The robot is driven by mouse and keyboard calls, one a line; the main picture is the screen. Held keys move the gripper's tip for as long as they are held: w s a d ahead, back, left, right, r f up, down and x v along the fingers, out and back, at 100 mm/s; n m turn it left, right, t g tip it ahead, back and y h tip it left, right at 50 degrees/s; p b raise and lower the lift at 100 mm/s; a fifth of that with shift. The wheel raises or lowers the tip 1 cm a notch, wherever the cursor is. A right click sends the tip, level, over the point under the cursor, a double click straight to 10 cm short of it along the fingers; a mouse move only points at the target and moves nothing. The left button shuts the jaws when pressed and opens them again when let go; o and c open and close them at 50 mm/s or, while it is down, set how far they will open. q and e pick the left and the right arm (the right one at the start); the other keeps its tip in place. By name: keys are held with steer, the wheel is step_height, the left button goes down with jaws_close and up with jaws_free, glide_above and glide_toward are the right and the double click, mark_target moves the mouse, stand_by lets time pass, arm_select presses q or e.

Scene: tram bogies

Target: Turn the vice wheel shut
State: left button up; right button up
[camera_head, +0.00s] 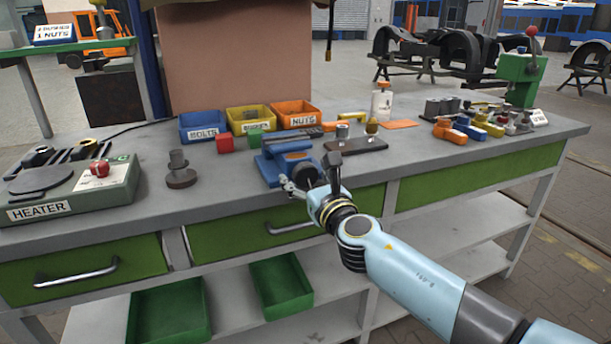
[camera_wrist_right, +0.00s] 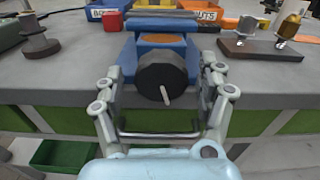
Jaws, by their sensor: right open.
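The blue vice (camera_head: 286,160) stands at the front edge of the workbench. In the right wrist view the vice (camera_wrist_right: 163,42) faces me, with its dark round wheel (camera_wrist_right: 162,82) at the front and a pale handle (camera_wrist_right: 165,96) sticking out of it. My right gripper (camera_head: 311,180) is at the vice's front in the head view. In the right wrist view my right gripper (camera_wrist_right: 162,95) is open, with one finger on each side of the wheel. I cannot tell whether the fingers touch it. My left gripper is not in view.
The heater (camera_head: 75,190) stands at the bench's left, with a dark spool-like part (camera_head: 180,170) nearer the vice. Blue (camera_head: 203,125), yellow (camera_head: 251,119) and orange (camera_head: 297,113) bins line the back. A dark block (camera_head: 356,146) lies right of the vice. Drawer handles jut from the bench front.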

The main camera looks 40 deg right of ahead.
steer(key=shift+w+d, duration=0.2)
steer(key=shift+w, duration=0.2)
steer(key=c, duration=1.2)
steer(key=shift+m, duration=0.3)
